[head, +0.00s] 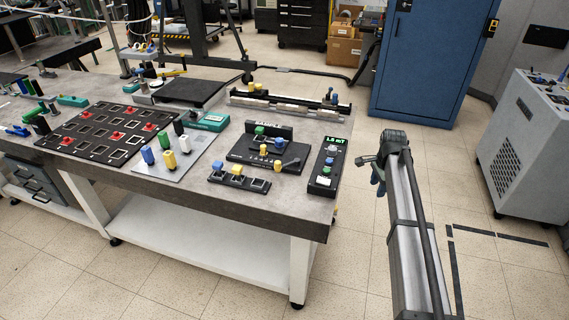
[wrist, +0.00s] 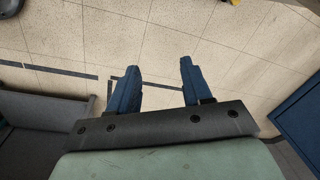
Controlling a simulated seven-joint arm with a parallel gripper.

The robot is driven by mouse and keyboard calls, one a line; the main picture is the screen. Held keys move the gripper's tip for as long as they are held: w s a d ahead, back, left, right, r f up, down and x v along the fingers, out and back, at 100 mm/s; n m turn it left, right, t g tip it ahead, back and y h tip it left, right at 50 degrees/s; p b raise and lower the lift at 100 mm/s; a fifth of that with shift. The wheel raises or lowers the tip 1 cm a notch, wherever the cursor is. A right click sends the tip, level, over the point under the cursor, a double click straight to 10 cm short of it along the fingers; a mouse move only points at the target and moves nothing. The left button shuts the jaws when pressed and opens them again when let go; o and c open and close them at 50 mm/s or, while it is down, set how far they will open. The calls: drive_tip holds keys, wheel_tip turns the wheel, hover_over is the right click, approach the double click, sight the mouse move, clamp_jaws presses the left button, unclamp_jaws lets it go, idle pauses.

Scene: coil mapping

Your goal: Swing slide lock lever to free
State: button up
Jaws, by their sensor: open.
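My gripper (wrist: 159,65) is open and empty in the wrist view, its two blue fingers apart over bare tiled floor. In the head view my gripper (head: 378,176) hangs off the right end of the workbench, apart from everything on it. A long slide rail (head: 290,104) lies along the bench's back right edge, with yellow knobs at its left and small dark and blue parts at its right end. A black fixture (head: 266,152) in front carries green, yellow and blue knobs and a dark lever-like part (head: 291,163). Which part is the slide lock lever is too small to tell.
The grey workbench (head: 150,190) also holds a black meter box (head: 324,166), a black button strip (head: 239,179), a plate with coloured pegs (head: 180,160) and a black grid board (head: 93,142). A blue cabinet (head: 424,60) stands behind; a grey cabinet (head: 528,140) stands right.

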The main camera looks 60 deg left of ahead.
drive_tip(key=s+a+r, duration=0.3)
drive_tip(key=a, duration=0.1)
drive_tip(key=s+a+r, duration=0.3)
drive_tip(key=a+r, duration=0.1)
drive_tip(key=s+a+r, duration=0.3)
drive_tip(key=r, duration=0.1)
drive_tip(key=shift+a, duration=0.4)
wheel_tip(320, 180, up, 9)
drive_tip(key=n+h, duration=0.1)
drive_tip(key=n, duration=0.1)
hover_over(278, 162)
drive_tip(key=shift+g, duration=0.4)
wheel_tip(278, 162, down, 14)
drive_tip(key=shift+r, duration=0.2)
drive_tip(key=shift+c, duration=0.5)
clamp_jaws()
